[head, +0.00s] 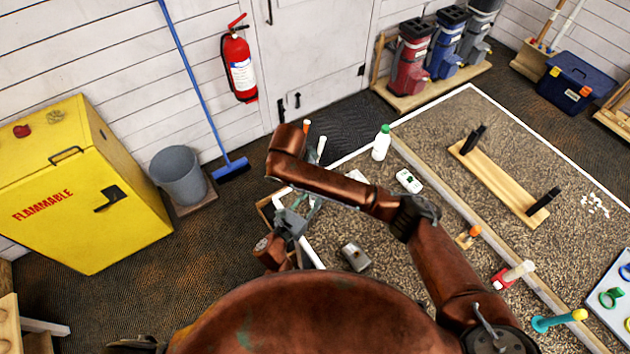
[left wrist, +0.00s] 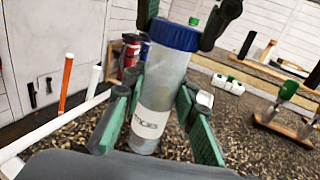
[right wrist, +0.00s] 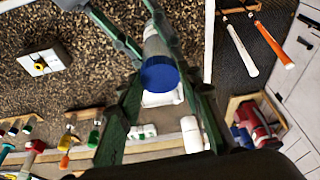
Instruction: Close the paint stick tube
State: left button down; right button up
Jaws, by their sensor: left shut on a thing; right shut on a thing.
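The paint stick tube (left wrist: 160,80) is a pale, clear cylinder with a white label, standing slightly tilted in the left wrist view. Its blue cap (left wrist: 175,34) sits over the top end; I cannot tell whether it is fully seated. My left gripper (left wrist: 157,103) is shut on the tube body, below the cap. My right gripper (right wrist: 160,88) is shut around the blue cap (right wrist: 160,74), which faces its camera; the tube (right wrist: 154,40) extends away behind it. In the head view my arm hides the tube and most of the grippers.
A white bottle with a green cap (head: 381,143) and a small white case (head: 409,181) stand beyond my arm. A grey object (head: 355,256) lies on the gravel-like surface. A wooden rack (head: 498,182) is at right, a yellow cabinet (head: 80,190) at left.

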jog(key=m, duration=0.3)
jog(key=shift+w+r+m+g, duration=0.1)
jog(key=shift+w+m+g, duration=0.2)
jog(key=shift+m+g, duration=0.1)
jog(key=shift+o, duration=0.2)
jog(key=m+g, duration=0.1)
jog(key=m, duration=0.3)
jog(key=shift+w+h, duration=0.1)
jog(key=shift+h, duration=0.2)
jog(key=o, duration=0.7)
jog(key=shift+r, duration=2.15)
jog(key=shift+c, duration=0.5)
